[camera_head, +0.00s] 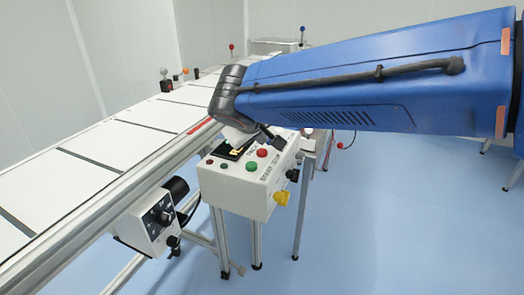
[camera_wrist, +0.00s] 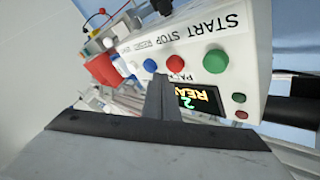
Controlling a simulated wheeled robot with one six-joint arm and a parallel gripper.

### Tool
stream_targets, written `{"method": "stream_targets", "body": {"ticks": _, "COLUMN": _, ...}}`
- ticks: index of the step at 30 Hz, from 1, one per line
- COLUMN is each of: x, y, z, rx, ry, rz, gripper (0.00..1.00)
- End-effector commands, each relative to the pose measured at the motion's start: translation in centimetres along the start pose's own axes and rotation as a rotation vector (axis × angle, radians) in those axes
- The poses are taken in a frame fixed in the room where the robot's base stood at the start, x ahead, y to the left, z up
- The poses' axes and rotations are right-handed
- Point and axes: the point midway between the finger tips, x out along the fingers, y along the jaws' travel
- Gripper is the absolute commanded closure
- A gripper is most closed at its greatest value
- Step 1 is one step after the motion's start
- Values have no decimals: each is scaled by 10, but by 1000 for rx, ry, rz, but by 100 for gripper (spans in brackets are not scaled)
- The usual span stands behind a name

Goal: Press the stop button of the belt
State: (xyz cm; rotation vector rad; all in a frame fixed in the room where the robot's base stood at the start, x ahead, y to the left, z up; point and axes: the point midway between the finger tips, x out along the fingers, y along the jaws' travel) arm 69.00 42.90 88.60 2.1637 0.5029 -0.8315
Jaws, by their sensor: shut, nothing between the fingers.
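The control box (camera_head: 237,192) is white and stands beside the belt (camera_head: 92,177), with buttons and a lit display on its sloped top. The red button (camera_head: 262,153) is nearest the word STOP in the wrist view (camera_wrist: 173,61). The green button (camera_head: 251,166) sits beside it, near the word START (camera_wrist: 215,61). My gripper (camera_wrist: 161,79) is shut and empty, its tip appearing just below the red and blue buttons in the wrist view. Whether it touches the panel cannot be told. In the head view my arm hides part of the box's far side.
A blue button (camera_wrist: 150,66) is left of the red one in the wrist view. The display (camera_wrist: 200,98) is partly hidden by my fingers. A second box with a dial (camera_head: 158,217) hangs under the belt rail.

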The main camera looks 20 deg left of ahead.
Motion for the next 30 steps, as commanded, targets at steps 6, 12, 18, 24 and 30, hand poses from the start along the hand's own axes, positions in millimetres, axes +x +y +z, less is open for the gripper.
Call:
{"method": "stream_targets", "body": {"ticks": 6, "x": -10, "y": 8, "z": -8, "rx": 1, "ry": 1, "rz": 1, "gripper": 100}}
{"method": "stream_targets", "body": {"ticks": 12, "x": -21, "y": 16, "z": -16, "rx": 1, "ry": 2, "rz": 0, "gripper": 100}}
{"method": "stream_targets", "body": {"ticks": 18, "x": -32, "y": 23, "z": -24, "rx": 0, "ry": 1, "rz": 0, "gripper": 100}}
{"method": "stream_targets", "body": {"ticks": 24, "x": -34, "y": 25, "z": -25, "rx": -1, "ry": 0, "rz": 0, "gripper": 100}}
{"method": "stream_targets", "body": {"ticks": 30, "x": -34, "y": 25, "z": -25, "rx": 0, "ry": 0, "rz": 0, "gripper": 100}}
